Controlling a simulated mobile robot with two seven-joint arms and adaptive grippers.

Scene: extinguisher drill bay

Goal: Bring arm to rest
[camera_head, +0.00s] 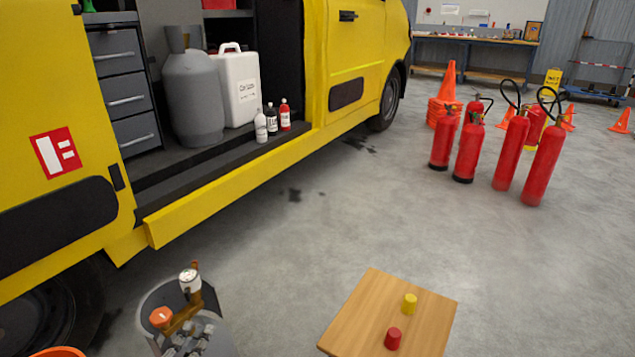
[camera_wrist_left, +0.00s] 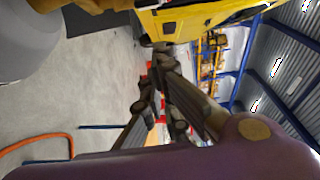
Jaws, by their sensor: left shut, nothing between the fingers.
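The fingertips are small there and hard to make out. My right gripper is in neither view.
A small wooden table (camera_head: 353,317) with a yellow cylinder (camera_head: 410,303) and a red one (camera_head: 393,338) stands right of my left gripper. The yellow van (camera_head: 215,190) is on the left. Red extinguishers (camera_head: 511,153) stand at right. Floor between is clear.

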